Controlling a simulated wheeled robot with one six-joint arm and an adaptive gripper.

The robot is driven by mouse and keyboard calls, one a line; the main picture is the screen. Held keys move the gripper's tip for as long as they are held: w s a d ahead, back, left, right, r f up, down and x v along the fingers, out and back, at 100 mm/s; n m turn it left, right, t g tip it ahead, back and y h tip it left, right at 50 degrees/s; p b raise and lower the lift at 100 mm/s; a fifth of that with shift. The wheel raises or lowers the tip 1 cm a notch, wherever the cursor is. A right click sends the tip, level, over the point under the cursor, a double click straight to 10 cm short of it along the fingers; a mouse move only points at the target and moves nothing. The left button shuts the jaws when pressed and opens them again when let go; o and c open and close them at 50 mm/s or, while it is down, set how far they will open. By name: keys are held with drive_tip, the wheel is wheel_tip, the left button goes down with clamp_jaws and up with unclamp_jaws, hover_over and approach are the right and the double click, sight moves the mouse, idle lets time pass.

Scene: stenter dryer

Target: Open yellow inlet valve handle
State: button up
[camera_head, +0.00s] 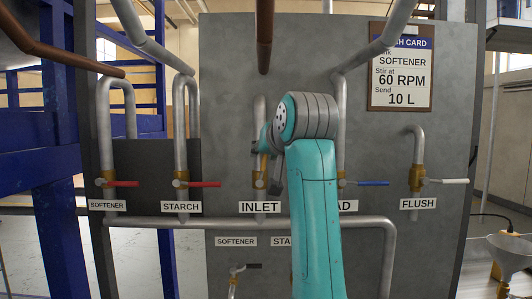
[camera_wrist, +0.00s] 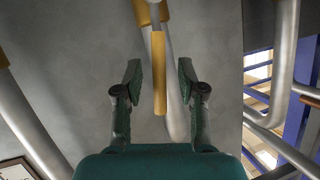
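The yellow inlet valve handle (camera_wrist: 159,75) shows in the wrist view as a straight bar running down from a brass valve body at the top edge. My gripper (camera_wrist: 160,82) is open, with one dark finger on each side of the handle and a visible gap to both. In the head view my gripper (camera_head: 272,178) is at the inlet pipe, just above the INLET label (camera_head: 259,207). My teal arm hides part of this valve, and only a little yellow (camera_head: 262,163) shows beside the fingers.
On the grey panel (camera_head: 230,90), red-handled softener (camera_head: 122,184) and starch (camera_head: 204,184) valves are left of the inlet. A blue-handled valve (camera_head: 372,183) and the white-handled flush valve (camera_head: 454,181) are to the right. A horizontal pipe (camera_head: 180,222) runs below.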

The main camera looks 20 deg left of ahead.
drive_tip(key=v, duration=1.2)
drive_tip(key=shift+d, duration=0.1)
